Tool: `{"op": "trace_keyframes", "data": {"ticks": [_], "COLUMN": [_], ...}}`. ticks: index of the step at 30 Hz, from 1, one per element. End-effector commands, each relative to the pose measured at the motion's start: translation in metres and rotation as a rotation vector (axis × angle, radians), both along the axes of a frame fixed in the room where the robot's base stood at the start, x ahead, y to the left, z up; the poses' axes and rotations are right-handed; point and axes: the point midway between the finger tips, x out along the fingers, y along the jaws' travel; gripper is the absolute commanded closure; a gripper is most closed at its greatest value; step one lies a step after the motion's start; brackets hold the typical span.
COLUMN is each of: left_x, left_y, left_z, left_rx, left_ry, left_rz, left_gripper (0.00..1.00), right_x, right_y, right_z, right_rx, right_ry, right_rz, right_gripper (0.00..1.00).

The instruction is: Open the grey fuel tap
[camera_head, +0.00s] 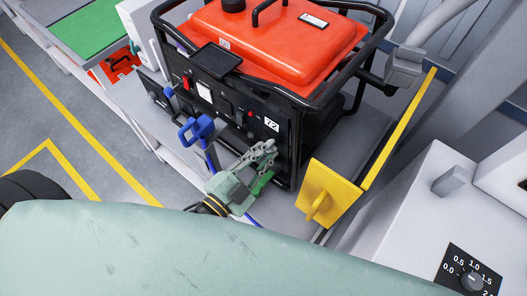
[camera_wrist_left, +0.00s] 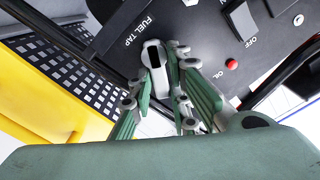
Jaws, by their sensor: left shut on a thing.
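The grey fuel tap (camera_wrist_left: 154,56) shows in the left wrist view as a light grey lever with a dark slot, beside the "FUEL TAP" label on the black panel. My left gripper (camera_wrist_left: 163,88) has its green fingers on either side of the tap and is shut on it. In the head view my left gripper (camera_head: 262,155) is at the lower right front of the generator (camera_head: 285,35), which has a red top and a black frame. The tap is hidden behind the gripper there. My right gripper is not in view.
A blue handle-like part (camera_head: 197,129) stands left of my left gripper, close to the panel. A yellow panel with a handle (camera_head: 326,192) is to its right. A white box with a dial (camera_head: 420,215) is at the right. The left wrist view shows a red button (camera_wrist_left: 232,64).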

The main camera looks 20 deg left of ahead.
Motion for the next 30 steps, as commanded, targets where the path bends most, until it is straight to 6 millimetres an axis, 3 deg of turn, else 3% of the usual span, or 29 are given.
{"op": "trace_keyframes", "data": {"ticks": [3,4,9,20,23,30], "left_x": [-0.004,-0.004,-0.004,-0.005,-0.015,-0.062], "left_y": [-0.004,-0.004,-0.003,0.0,0.004,0.02], "left_z": [-0.007,-0.007,-0.006,-0.003,-0.004,-0.004], "left_rx": [-0.003,-0.003,-0.002,-0.001,-0.001,0.0], "left_ry": [0.015,0.015,0.013,0.008,0.009,0.012], "left_rz": [-0.008,-0.008,-0.006,-0.002,-0.001,-0.003], "left_gripper": [1.0,0.83,0.68,0.67,0.67,0.67], "right_x": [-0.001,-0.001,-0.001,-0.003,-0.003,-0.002], "right_y": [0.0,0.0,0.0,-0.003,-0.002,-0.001], "right_z": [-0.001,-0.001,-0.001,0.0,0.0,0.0], "right_rx": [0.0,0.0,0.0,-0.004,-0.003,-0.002], "right_ry": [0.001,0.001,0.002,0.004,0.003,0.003], "right_rz": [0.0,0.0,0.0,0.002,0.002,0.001], "right_gripper": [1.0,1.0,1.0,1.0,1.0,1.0]}}
